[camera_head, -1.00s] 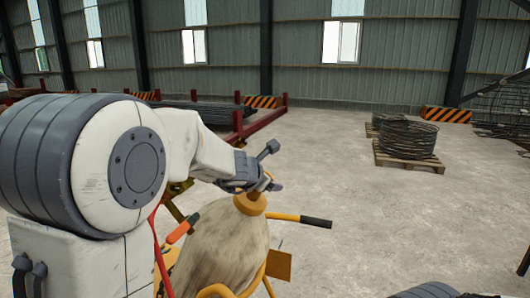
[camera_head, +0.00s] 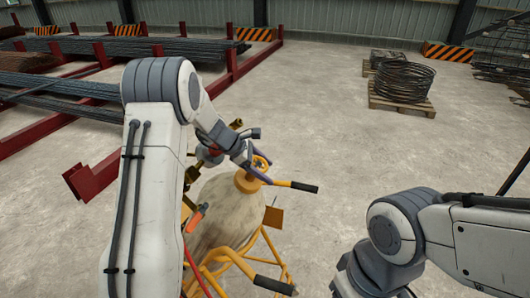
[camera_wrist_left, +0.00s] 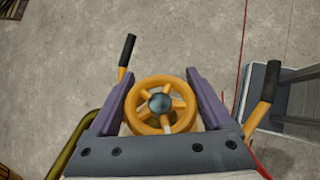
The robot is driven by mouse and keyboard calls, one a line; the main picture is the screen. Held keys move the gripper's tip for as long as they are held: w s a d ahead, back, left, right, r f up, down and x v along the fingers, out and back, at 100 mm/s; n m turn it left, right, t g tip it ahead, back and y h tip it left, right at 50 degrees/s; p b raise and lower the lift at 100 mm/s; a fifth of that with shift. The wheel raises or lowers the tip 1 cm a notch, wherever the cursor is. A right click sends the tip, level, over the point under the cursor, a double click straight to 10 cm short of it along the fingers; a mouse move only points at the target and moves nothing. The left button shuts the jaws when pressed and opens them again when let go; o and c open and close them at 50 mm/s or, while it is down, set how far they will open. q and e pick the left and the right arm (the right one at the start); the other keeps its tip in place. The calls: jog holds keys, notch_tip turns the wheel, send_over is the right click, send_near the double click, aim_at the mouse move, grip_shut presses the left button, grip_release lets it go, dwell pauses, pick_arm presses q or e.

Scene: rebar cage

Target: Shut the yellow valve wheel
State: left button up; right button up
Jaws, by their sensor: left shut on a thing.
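The yellow valve wheel (camera_wrist_left: 148,121) has several spokes and a dark hub, and sits on top of a worn, pale gas cylinder (camera_head: 228,208). In the head view the wheel (camera_head: 262,160) is small and partly covered by my left gripper (camera_head: 258,166). In the left wrist view the purple fingers of this gripper (camera_wrist_left: 158,82) stand on opposite sides of the rim, shut on the wheel. The lower rim is close to the gripper's body. My right arm shows at the right of the head view, but its gripper is out of the picture.
The cylinder stands in a yellow cart frame with black-gripped handles (camera_head: 297,186). Red racks (camera_head: 100,170) with rebar stand at the left. Wire coils (camera_head: 403,80) lie on a pallet (camera_head: 402,104) at the back right. The concrete floor between is clear.

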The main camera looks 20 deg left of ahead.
pick_arm(q)
jog(key=m+g+p, duration=0.2)
jog(key=g+p, duration=0.1)
jog(key=shift+s+d+r+m+g+h+p, duration=0.15)
jog(key=shift+s+m+g+h+p, duration=0.15)
jog(key=shift+s+m, duration=0.1)
jog(key=shift+s+m+g+p, duration=0.15)
jog(key=shift+m+g+p, duration=0.2)
jog(key=shift+m+g, duration=0.2)
jog(key=shift+s+m+g, duration=0.25)
jog(key=shift+m+g, duration=0.4)
jog(key=shift+g, duration=0.3)
pick_arm(e)
notch_tip(320, 180, up, 6)
pick_arm(q)
jog(key=shift+s, duration=0.1)
jog(key=o, duration=1.2)
jog(key=shift+c, duration=0.2)
